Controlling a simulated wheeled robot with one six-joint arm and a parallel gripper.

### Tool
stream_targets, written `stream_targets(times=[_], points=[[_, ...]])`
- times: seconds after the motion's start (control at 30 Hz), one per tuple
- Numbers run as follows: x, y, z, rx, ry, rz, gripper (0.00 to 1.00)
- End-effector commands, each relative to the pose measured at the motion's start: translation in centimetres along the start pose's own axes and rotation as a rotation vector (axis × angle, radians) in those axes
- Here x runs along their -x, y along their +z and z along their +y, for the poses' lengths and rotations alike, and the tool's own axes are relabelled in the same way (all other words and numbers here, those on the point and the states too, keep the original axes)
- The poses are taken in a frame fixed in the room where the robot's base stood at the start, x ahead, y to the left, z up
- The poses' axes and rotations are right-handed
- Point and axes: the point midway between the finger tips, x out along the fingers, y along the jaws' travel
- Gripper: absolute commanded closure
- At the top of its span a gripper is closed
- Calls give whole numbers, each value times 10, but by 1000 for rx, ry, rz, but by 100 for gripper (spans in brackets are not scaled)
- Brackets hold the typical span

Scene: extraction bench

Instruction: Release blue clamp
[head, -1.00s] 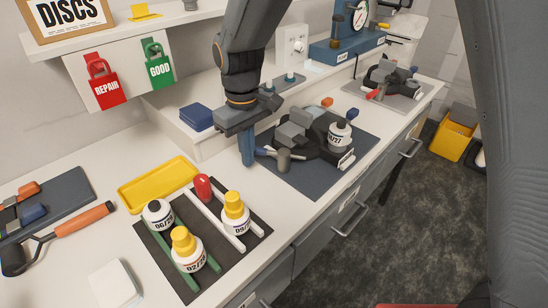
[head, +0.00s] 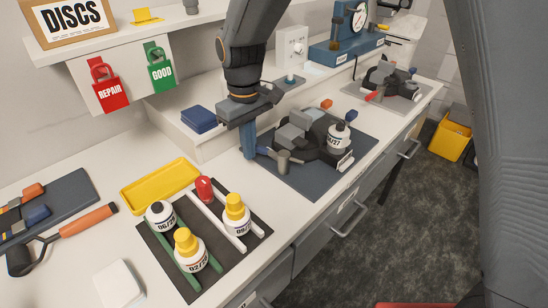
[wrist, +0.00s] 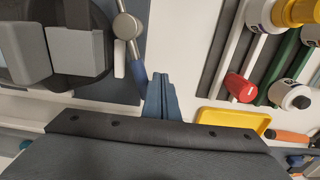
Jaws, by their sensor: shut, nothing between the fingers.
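The blue-handled clamp lever (head: 265,151) sticks out on the left side of a black fixture (head: 315,152) with grey blocks, beside a grey post (head: 283,162). In the wrist view its blue handle (wrist: 138,74) runs from a grey round-ended arm. My gripper (head: 249,155), with blue fingers, is shut and empty, pointing down just left of the handle. In the wrist view the shut fingertips (wrist: 159,78) lie close beside the handle end; I cannot tell whether they touch. A white bottle (head: 339,138) stands on the fixture's right side.
A dark rack (head: 163,253) with several bottles and a red-capped item (head: 204,189) is in front left. A yellow tray (head: 160,187) lies behind it. Blue pads (head: 198,120) sit on the raised ledge. A second fixture (head: 388,78) is farther right. Bare bench lies left of the fixture mat.

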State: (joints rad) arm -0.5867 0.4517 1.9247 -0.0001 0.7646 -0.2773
Motion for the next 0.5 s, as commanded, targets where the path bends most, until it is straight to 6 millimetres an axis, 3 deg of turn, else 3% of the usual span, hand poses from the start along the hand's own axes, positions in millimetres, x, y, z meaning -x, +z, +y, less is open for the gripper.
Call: stream_targets(times=[0.5], points=[[40, 5, 0, 0, 0, 0, 100]])
